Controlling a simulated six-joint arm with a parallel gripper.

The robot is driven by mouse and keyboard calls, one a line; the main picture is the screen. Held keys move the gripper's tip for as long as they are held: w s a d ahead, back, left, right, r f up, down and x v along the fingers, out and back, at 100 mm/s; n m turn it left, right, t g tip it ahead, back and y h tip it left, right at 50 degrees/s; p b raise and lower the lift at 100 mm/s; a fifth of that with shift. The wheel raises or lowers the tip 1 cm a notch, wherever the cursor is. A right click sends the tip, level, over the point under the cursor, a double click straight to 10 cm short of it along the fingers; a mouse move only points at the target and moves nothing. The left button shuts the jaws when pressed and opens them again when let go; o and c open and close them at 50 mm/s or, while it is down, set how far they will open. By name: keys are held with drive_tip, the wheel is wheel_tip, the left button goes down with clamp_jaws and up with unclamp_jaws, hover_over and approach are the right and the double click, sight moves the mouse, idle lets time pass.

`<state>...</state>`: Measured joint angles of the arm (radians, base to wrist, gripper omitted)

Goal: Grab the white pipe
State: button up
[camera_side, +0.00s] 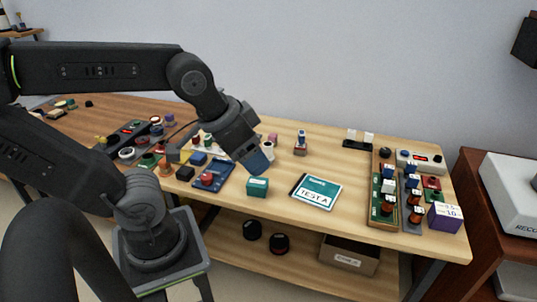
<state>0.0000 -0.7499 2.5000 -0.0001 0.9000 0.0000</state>
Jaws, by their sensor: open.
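A small white cylindrical piece with a dark opening (269,148) stands on the wooden table, and it looks like the white pipe. My gripper (257,162) is tilted down to the right, just left of and in front of this piece in the picture. The gripper partly covers it, and I cannot tell whether they touch. The jaws are open, but the gap between the fingers is hard to see from this side. Nothing is visibly held.
A teal box (258,187) stands just below my gripper. A blue tray (222,177) and several small parts crowd the left. A TEST A booklet (316,193) lies to the right, with bare table around it. Racks of small parts (385,208) fill the right end.

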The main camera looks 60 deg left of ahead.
drive_tip(key=n+g+y, duration=0.3)
drive_tip(key=n+y, duration=0.1)
drive_tip(key=n, duration=0.8)
hover_over(268, 145)
drive_tip(key=s+d, duration=0.2)
drive_tip(key=d, duration=0.2)
wheel_tip(268, 145, down, 15)
drive_tip(key=x, duration=0.8)
drive_tip(key=shift+s+a+f, duration=0.1)
drive_tip(key=shift+s+f, duration=0.05)
drive_tip(key=shift+x, duration=3.2)
drive_tip(key=shift+s, duration=0.2)
drive_tip(key=shift+c, duration=0.5)
drive_tip(key=c, duration=0.9)
